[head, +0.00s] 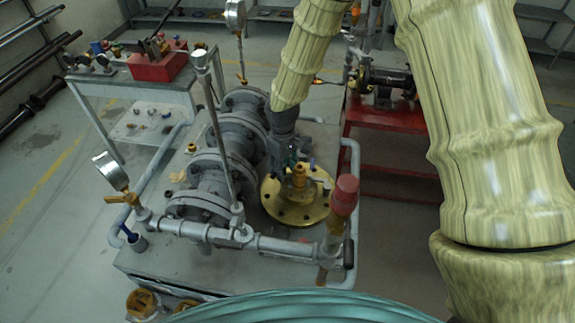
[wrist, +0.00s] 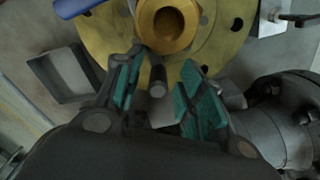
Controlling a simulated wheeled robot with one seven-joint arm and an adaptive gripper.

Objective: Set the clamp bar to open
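A brass flange disc (head: 285,212) with bolt holes lies on the grey skid and carries a brass hub (head: 299,175). The hub also shows at the top of the wrist view (wrist: 168,22). A short dark bar with a round end (wrist: 157,80), which looks like the clamp bar, sticks out from the hub toward me. My gripper (wrist: 162,90) is open, its green-padded fingers on either side of the bar, with gaps to both pads. In the head view my gripper (head: 291,153) is over the far side of the disc and partly hides what it reaches.
Grey flanged pipework (head: 215,165) stands left of the disc. A red-capped post (head: 345,195) and a front pipe with a gauge (head: 110,172) edge the skid. A blue handle (wrist: 80,6) and an open grey box (wrist: 63,75) lie left of my fingers in the wrist view.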

